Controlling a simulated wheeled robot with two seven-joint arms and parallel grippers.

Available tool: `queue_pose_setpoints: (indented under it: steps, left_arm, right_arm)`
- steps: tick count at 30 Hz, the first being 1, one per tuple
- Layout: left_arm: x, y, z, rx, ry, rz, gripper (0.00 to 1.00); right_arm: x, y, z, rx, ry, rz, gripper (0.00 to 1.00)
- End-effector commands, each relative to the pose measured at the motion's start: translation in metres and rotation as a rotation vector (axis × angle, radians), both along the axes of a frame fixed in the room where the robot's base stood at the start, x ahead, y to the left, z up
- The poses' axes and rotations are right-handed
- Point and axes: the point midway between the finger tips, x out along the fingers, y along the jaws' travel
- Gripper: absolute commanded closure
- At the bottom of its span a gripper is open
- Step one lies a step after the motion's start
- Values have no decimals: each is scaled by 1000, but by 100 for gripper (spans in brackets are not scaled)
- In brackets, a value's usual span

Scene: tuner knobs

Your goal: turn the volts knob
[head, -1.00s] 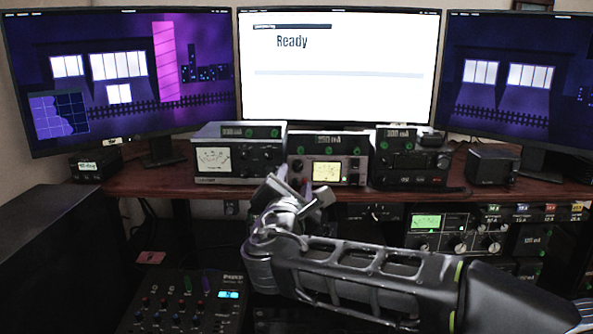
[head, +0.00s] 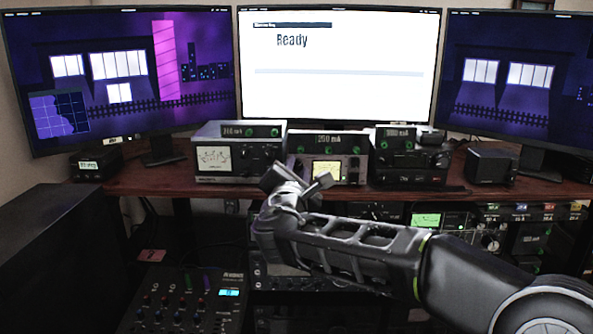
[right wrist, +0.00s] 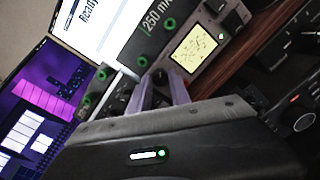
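The middle silver radio unit (head: 352,168) stands on the desk shelf, with a lit yellow meter (head: 326,171) and a small display on top. The meter also shows in the right wrist view (right wrist: 194,50). A dark knob (right wrist: 160,77) sits left of this meter, near my fingertips; I cannot read a volts label. My right gripper (head: 297,178) is in front of this unit's lower left. Its two fingers are spread, with a gap between them in the right wrist view (right wrist: 161,85). I cannot tell whether they touch the knob. My left gripper is out of view.
A silver meter unit (head: 238,160) stands close on the left, and a black radio (head: 408,170) on the right. A small black box (head: 491,165) is farther right. Three monitors rise behind. A mixer (head: 185,300) lies low in front; more rack gear (head: 465,225) sits below the shelf.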

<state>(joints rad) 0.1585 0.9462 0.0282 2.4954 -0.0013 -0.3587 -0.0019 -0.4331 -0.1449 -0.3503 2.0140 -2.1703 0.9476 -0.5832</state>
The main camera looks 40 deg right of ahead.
Motion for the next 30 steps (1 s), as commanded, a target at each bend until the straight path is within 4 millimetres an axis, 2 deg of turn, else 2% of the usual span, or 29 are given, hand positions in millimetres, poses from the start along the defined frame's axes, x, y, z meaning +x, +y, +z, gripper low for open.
queue_pose_setpoints:
  steps: [1,8,30]
  left_arm:
    - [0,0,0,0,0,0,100]
    - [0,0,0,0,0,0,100]
    - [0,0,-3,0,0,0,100]
  right_arm:
    - [0,0,0,0,0,0,81]
    - [0,0,0,0,0,0,100]
    - [0,0,0,-97,75,-1,100]
